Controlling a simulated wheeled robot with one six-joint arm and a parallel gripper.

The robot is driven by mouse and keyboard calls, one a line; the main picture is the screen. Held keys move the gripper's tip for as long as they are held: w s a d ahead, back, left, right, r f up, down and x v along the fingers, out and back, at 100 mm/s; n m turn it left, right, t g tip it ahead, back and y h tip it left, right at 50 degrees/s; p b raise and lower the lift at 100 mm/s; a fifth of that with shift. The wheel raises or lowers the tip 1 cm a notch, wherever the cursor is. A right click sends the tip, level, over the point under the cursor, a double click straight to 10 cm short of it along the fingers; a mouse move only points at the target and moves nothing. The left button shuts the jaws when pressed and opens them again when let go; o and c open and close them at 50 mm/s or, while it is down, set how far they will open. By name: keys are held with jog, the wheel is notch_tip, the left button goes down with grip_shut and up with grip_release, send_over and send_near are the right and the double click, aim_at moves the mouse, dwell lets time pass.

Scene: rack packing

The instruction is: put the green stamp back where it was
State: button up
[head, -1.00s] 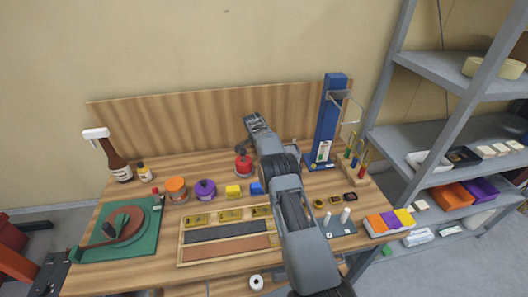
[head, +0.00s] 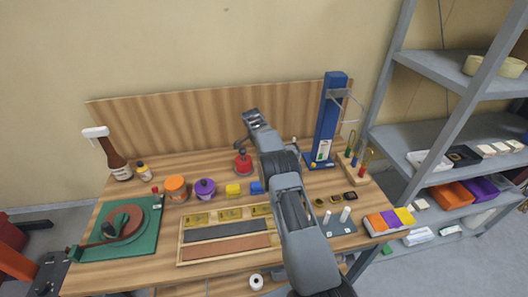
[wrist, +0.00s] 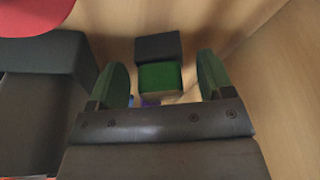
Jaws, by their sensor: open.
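In the wrist view a block with a green middle, a dark grey top part and a pale lower edge, which looks like the green stamp (wrist: 160,76), shows between and beyond the fingertips. My gripper (wrist: 164,84) is open, with one green finger pad on each side of the block and a visible gap on both sides. In the head view my gripper (head: 252,117) is over the back of the bench, near the backboard. I cannot make out the green stamp there; my arm covers part of that area.
A red round container (head: 243,168) with a dark upright part stands just below my gripper. A blue column stand (head: 327,115) is to the right. A wooden backboard (head: 170,130) closes the rear. A wooden tray (head: 181,256) with several long compartments lies in front.

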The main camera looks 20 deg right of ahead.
jog(key=s+a+r+n, duration=0.1)
jog(key=s+a+r, duration=0.15)
jog(key=r, duration=0.65)
jog(key=s+a+r+n, duration=0.1)
jog(key=a+r+n, duration=0.15)
jog(key=r, duration=0.55)
jog(key=s+a+r+n+t+y, duration=0.2)
jog(key=s+a+r+n, duration=0.2)
jog(key=s+r, duration=0.5)
jog(key=s+a+f+n, duration=0.1)
jog(key=s+f+n, duration=0.1)
jog(key=s, duration=0.7)
jog(key=s+a+f+n+t, duration=0.1)
jog(key=s+a+f+n, duration=0.1)
jog(key=s, duration=0.7)
jog(key=s+a+f+n+t+y, duration=0.1)
jog(key=s+f+n, duration=0.2)
jog(key=s, duration=0.6)
jog(key=shift+s+a+f+n+b, duration=0.3)
jog(key=shift+a+n+b, duration=0.1)
jog(key=shift+n, duration=0.25)
